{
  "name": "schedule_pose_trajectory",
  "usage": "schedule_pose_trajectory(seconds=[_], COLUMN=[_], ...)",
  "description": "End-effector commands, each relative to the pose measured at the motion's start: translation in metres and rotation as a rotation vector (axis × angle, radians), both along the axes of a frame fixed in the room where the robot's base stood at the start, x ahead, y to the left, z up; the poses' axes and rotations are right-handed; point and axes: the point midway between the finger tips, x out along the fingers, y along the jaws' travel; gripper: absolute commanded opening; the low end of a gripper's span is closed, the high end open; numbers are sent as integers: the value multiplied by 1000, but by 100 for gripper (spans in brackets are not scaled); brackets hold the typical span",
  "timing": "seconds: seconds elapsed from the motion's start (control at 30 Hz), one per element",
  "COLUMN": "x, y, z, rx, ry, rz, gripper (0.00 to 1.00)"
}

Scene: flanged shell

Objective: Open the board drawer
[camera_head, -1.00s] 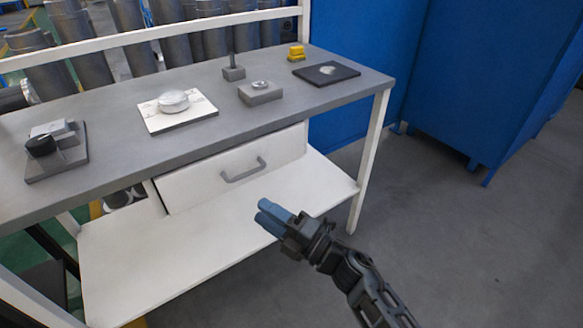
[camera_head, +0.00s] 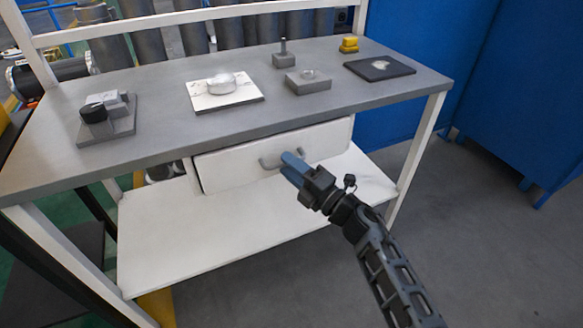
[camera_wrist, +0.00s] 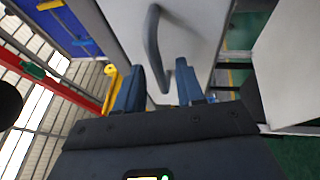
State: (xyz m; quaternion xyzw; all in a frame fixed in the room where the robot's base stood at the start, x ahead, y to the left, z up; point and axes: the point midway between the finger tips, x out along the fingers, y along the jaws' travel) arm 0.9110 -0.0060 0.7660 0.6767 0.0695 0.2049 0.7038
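The board drawer (camera_head: 230,165) is a white drawer under the grey worktop, shut or nearly so. Its grey bar handle (camera_head: 270,164) is on the front and is partly hidden by my gripper in the head view. My gripper (camera_head: 291,166) has blue fingers and is in front of the handle's right part. In the wrist view the fingers of my gripper (camera_wrist: 160,85) are apart, with the lower end of the handle (camera_wrist: 152,45) showing between them. The fingers do not visibly close on the handle. The drawer front (camera_wrist: 190,25) also shows there.
The grey worktop (camera_head: 160,130) carries a white plate with a round part (camera_head: 222,88), grey blocks (camera_head: 308,82), a black plate (camera_head: 380,68) and a fixture with a black knob (camera_head: 105,115). A white shelf (camera_head: 200,235) lies below the drawer. Blue panels (camera_head: 430,60) stand at the right.

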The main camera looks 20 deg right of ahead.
Motion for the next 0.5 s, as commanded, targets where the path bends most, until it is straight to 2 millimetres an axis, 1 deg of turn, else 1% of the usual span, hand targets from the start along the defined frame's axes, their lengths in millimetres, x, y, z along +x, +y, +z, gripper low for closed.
schedule_pose_trajectory(seconds=[0.2,0.27,0.5], x=[0,0,0], y=[0,0,0], z=[0,0,0], rx=[0,0,0], ry=[0,0,-1], rz=[0,0,0], gripper=[38,33,10])
